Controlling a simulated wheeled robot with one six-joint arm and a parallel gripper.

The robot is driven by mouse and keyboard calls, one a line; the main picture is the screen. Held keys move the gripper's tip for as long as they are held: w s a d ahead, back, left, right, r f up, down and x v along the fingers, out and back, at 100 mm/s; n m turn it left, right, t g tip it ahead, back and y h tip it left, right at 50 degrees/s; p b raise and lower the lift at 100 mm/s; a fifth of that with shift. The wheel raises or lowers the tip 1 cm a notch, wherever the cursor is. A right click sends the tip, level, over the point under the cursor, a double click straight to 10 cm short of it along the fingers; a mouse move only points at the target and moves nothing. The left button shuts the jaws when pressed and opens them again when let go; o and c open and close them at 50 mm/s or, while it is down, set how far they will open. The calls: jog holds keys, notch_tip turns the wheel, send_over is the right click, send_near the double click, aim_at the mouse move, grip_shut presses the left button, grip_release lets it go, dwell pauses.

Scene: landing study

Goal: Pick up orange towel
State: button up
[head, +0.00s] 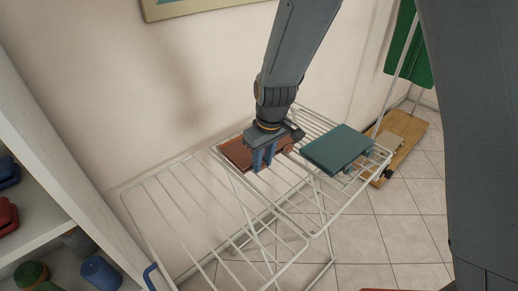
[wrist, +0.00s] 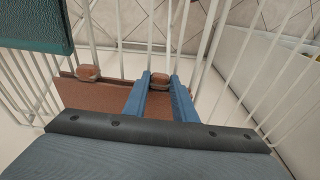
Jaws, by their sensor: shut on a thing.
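The orange towel (head: 236,153), a folded brownish-orange piece, lies on the white wire drying rack (head: 165,198), on its section nearest the wall. It also shows in the wrist view (wrist: 98,96). My gripper (head: 263,160) reaches down over the towel from above. Its two blue fingers (wrist: 160,80) are shut on the towel, with a small part of it between the fingertips. The towel appears still at the level of the rack's wires. My gripper and arm hide part of it in the head view.
A teal towel (head: 338,149) lies on the rack to the right of the orange one. A white shelf (head: 55,165) is at the left. The rack's left section is bare.

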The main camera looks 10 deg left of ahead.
jog(key=c, duration=0.3)
jog(key=shift+r, duration=0.15)
jog(key=shift+c, duration=0.2)
jog(key=shift+r+p, duration=2.55)
jog(key=shift+r, duration=0.8)
